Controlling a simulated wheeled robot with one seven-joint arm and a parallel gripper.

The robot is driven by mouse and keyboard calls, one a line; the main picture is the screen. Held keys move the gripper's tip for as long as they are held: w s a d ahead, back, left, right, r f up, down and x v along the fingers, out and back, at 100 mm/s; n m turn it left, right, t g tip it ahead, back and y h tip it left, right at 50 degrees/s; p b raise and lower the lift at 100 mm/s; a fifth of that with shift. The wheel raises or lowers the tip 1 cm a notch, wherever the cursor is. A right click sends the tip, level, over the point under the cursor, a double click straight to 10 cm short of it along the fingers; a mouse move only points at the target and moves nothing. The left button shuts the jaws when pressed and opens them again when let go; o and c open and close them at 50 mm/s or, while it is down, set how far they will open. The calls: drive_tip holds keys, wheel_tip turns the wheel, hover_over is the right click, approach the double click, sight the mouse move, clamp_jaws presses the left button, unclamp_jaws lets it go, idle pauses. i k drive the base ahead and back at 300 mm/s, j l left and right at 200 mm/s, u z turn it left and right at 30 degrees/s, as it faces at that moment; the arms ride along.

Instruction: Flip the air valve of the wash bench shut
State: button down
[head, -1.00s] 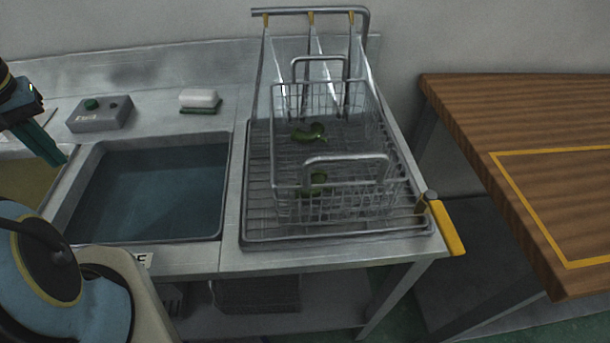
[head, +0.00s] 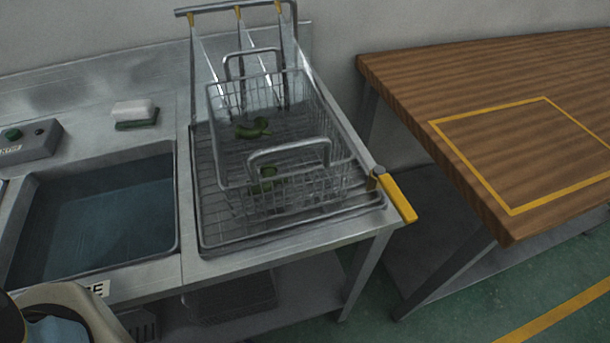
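The air valve's yellow lever (head: 398,197) sits at the right front corner of the wash bench (head: 150,273). It is attached at a short grey stub (head: 377,177) and points outward, toward the front right, past the bench edge. Its bar is plainly visible, with nothing over it. My gripper is outside the head view; only a part of my own body shows at the lower left.
A wire basket (head: 233,190) holding green pieces (head: 252,128) stands on the drain rack, left of the lever. A water-filled basin (head: 95,215) is further left. A wooden table (head: 490,120) with a yellow outline stands right, across a floor gap.

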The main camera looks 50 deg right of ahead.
sight(405, 210)
drive_tip(key=k+j+z, duration=0.45)
drive_tip(key=k+j, duration=0.35)
drive_tip(key=k, duration=0.15)
